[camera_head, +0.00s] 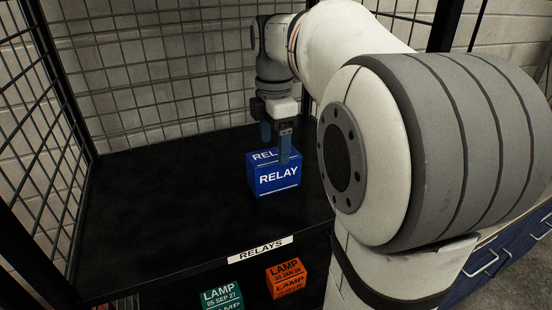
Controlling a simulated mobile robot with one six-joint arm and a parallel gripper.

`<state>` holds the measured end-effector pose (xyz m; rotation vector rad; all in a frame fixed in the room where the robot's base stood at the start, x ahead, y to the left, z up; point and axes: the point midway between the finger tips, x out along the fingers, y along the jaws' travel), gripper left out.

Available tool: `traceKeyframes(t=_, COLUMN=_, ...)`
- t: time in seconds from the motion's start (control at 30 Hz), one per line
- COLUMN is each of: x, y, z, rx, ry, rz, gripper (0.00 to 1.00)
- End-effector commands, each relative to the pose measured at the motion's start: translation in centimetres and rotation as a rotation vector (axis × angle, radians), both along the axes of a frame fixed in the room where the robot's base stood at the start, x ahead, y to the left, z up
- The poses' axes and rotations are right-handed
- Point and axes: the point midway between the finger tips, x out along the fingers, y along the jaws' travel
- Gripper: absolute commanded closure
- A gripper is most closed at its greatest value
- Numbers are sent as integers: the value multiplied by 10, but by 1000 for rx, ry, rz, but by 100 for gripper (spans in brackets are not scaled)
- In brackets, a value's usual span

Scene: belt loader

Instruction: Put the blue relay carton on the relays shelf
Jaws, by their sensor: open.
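The blue relay carton (274,180) stands upright on the black relays shelf (160,200), towards its right side. A white RELAYS label (261,249) is on the shelf's front edge. My gripper (275,153) points down at the carton with its blue fingers apart. One finger overlaps the carton's front and top in the picture; the other is at its far left edge. I cannot tell whether the fingers touch the carton. My arm hides the right part of the shelf.
A teal lamp carton (222,296) and an orange lamp carton (286,278) sit on a level below. Wire mesh (40,130) closes the left side and back. The shelf left of the carton is clear. Blue drawers (500,258) stand at the lower right.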

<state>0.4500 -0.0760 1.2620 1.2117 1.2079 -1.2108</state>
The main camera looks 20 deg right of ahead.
Motion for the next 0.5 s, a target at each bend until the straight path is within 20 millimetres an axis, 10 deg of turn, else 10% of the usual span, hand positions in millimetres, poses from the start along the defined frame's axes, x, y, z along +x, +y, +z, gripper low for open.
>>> traceKeyframes(t=0.5, x=0, y=0, z=58, rx=0, ry=0, rz=1, gripper=24)
